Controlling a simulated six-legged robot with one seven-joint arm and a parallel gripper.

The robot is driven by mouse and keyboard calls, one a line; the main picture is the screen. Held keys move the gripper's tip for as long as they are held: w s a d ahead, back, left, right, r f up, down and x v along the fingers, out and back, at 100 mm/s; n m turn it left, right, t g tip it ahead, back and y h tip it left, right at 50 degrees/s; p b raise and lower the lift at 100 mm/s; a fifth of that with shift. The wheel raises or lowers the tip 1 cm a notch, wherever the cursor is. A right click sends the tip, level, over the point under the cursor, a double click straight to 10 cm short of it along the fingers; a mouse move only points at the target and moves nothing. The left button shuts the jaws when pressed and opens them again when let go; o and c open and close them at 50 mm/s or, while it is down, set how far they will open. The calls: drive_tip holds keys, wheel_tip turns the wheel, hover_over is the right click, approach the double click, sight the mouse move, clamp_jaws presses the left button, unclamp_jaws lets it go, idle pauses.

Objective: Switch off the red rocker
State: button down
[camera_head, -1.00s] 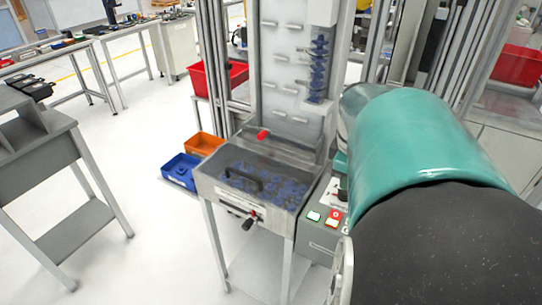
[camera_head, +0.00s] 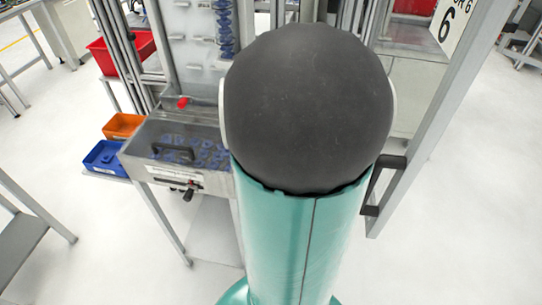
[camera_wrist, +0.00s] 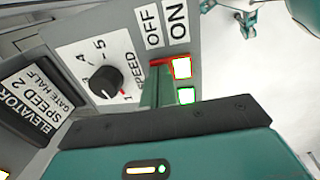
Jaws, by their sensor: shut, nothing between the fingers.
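In the wrist view, a grey control panel (camera_wrist: 210,55) carries a small rocker with a lit white face and red rim (camera_wrist: 181,67), below the OFF and ON labels. A green-rimmed lit rocker (camera_wrist: 187,96) sits beside it. My gripper (camera_wrist: 160,70) is shut and empty. Its narrow teal fingers reach up from the dark palm, and their tips are close beside the red rocker, on its left. I cannot tell whether they touch it. In the head view, my arm hides the panel and gripper.
A black speed knob (camera_wrist: 105,84) and a black label plate (camera_wrist: 38,97) lie left of my fingers. In the head view, a clear-lidded bin (camera_head: 185,150), orange box (camera_head: 122,126) and blue box (camera_head: 103,157) stand left of my arm. A grey post (camera_head: 425,125) rises on the right.

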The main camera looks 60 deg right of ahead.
drive_tip(key=shift+f, duration=0.2)
idle(0.4)
drive_tip(key=shift+s+a+r, duration=0.15)
drive_tip(key=shift+a, duration=0.2)
drive_tip(key=shift+s+a+r, duration=0.1)
drive_tip(key=shift+a, duration=0.25)
